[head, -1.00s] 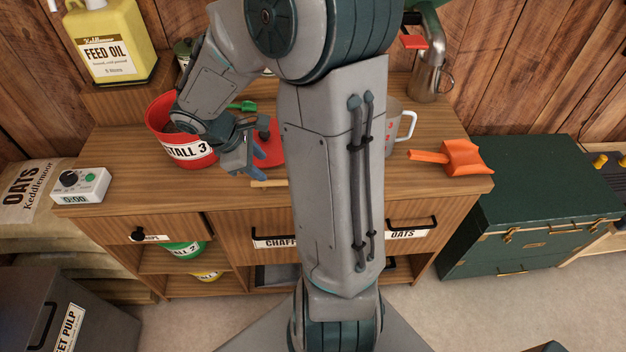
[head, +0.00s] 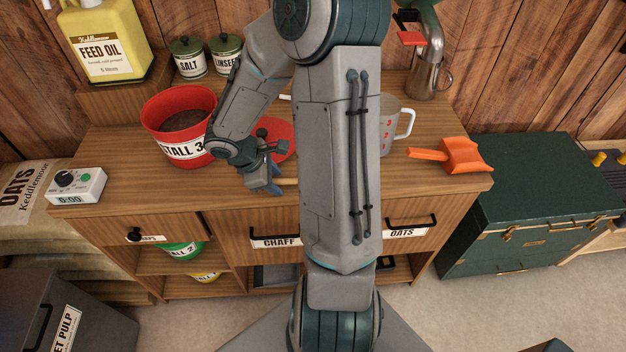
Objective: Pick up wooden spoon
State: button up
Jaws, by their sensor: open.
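The wooden spoon (head: 290,181) lies near the front edge of the cabinet top. Only a short pale piece of what looks like its handle shows; my gripper and my arm hide the rest. My gripper (head: 274,189) points down at the left end of that visible piece, with its blue fingers open. I cannot tell whether the fingers touch the spoon or stand on either side of it.
A red bucket (head: 180,116) stands left of my gripper, close to my wrist. A red lid-like thing (head: 281,137) lies behind the gripper. A measuring jug (head: 390,130) and an orange scoop (head: 460,155) are to the right.

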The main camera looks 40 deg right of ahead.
grip_shut()
jog(key=shift+r, duration=0.2)
jog(key=shift+r, duration=0.65)
notch_tip(320, 180, up, 3)
jog(key=shift+f+p, duration=0.1)
jog(key=shift+p, duration=0.3)
jog(key=s+d+r+p, duration=0.1)
jog(key=s+d+r, duration=0.1)
jog(key=s, duration=0.3)
jog(key=s+d+r+p, duration=0.1)
jog(key=s+d+r, duration=0.2)
jog(key=s+r, duration=0.1)
jog(key=shift+s+r, duration=0.3)
jog(key=shift+s, duration=0.5)
